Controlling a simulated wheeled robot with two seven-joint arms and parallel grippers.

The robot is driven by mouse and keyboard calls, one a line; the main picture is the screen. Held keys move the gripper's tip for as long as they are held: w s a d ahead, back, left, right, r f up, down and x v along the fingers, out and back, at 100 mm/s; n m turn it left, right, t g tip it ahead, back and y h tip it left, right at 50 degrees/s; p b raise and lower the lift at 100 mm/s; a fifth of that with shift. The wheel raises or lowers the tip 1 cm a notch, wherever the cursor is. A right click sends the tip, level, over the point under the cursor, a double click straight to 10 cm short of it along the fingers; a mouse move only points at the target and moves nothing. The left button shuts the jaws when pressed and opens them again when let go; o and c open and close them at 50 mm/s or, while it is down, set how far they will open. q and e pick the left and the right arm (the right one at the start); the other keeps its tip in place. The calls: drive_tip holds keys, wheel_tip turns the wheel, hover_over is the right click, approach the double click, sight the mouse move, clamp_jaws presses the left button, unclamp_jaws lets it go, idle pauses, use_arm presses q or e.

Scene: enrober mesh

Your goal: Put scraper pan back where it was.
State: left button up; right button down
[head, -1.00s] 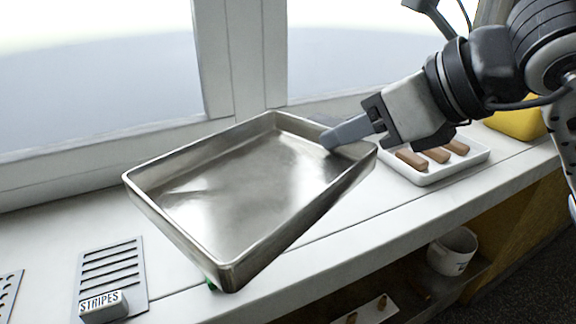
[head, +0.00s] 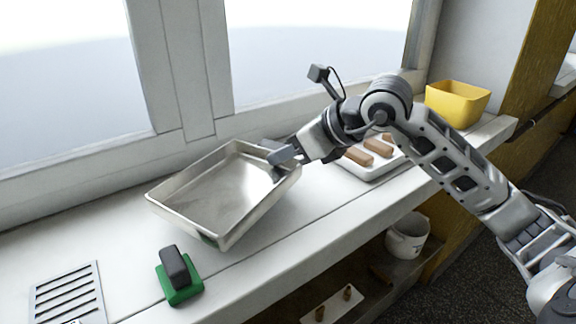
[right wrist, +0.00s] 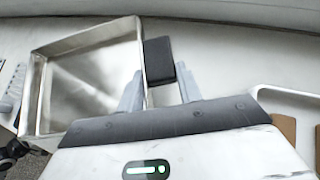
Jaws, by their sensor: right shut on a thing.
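The scraper pan (head: 151,196) is a shallow, rectangular metal tray, empty inside. In the head view it is over the white counter by the window and looks slightly tilted. My right gripper (head: 280,156) is shut on its right rim. In the right wrist view the pan (right wrist: 40,95) extends to the left, with its right wall between the fingers of my right gripper (right wrist: 160,90). Whether the pan's underside touches the counter is hidden. My left gripper is out of view.
A green pad (head: 184,291) with a dark grey block (head: 174,265) sits in front of the pan. A slotted grey plate (head: 68,295) lies at left. A white tray (head: 372,175) with brown bars is behind my right gripper, left of a yellow bin (head: 458,103). A white bucket (head: 407,238) stands below.

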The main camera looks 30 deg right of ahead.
drive_tip(key=shift+w+d+f, duration=0.1)
drive_tip(key=shift+w+f, duration=0.1)
drive_tip(key=shift+f, duration=1.6)
drive_tip(key=shift+f+b, duration=0.1)
drive_tip(key=shift+b, duration=0.2)
drive_tip(key=c, duration=0.9)
unclamp_jaws()
drive_tip(key=shift+c, duration=0.2)
